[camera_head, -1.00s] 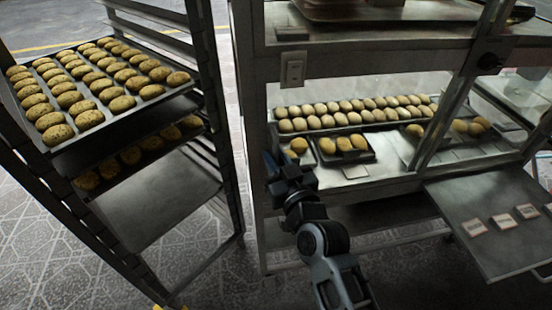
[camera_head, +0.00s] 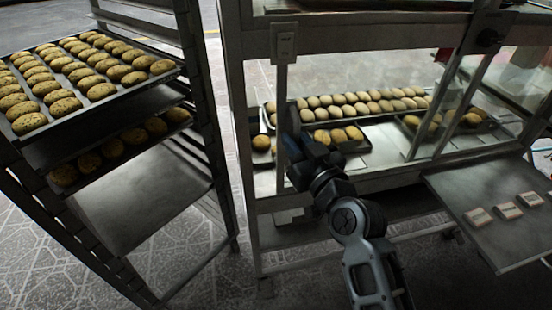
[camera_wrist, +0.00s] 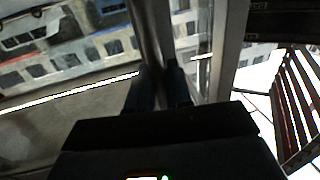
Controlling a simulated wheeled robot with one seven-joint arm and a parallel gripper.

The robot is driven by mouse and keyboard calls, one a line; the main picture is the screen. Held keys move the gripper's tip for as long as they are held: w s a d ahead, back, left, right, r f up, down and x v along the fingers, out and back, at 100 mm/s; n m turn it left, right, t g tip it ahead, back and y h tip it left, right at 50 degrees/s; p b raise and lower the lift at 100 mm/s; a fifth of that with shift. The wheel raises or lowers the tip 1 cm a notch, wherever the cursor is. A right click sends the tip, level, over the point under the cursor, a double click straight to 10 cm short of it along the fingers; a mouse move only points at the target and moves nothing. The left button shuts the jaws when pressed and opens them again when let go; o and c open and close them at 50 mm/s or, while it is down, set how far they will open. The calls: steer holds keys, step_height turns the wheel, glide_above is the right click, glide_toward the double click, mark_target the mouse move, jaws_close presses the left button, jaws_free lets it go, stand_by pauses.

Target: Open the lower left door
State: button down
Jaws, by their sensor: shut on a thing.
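The lower left door is a glass pane with a grey metal edge bar (camera_head: 281,95) on the display case in the head view. My gripper (camera_head: 290,140) is at this upright bar, partly hidden by my own wrist. In the wrist view, the dark fingers of my gripper (camera_wrist: 160,88) close around the metal bar (camera_wrist: 150,35), with glass on the left side. A narrow gap shows between the door's bar and the left post (camera_head: 240,130) of the case. The exact contact of the fingertips is hard to see in the dark.
A rack (camera_head: 212,130) with trays of buns stands close on the left. Buns on trays (camera_head: 360,105) lie inside the case. A fold-out shelf (camera_head: 470,200) with small labels juts out at the right. Tiled floor shows between rack and case.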

mark_target(420, 113)
steer(key=w+d+b, duration=0.3)
steer(key=d+b, duration=0.2)
steer(key=d, duration=0.5)
steer(key=w+d+b, duration=0.2)
steer(key=d+b, duration=0.4)
steer(key=d, duration=0.5)
steer(key=w+d+b, duration=0.3)
steer(key=d+b, duration=0.2)
steer(key=d, duration=0.5)
steer(key=shift+w+d, duration=0.3)
steer(key=shift+w, duration=0.05)
steer(key=shift+w+d+b, duration=0.2)
steer(key=shift+d+b, duration=0.2)
steer(key=shift+d, duration=0.3)
steer(key=c, duration=1.2)
jaws_free()
steer(key=shift+c, duration=0.2)
steer(key=p+v, duration=0.1)
steer(key=v, duration=0.6)
steer(key=shift+s, duration=0.35)
steer(key=shift+d, duration=0.1)
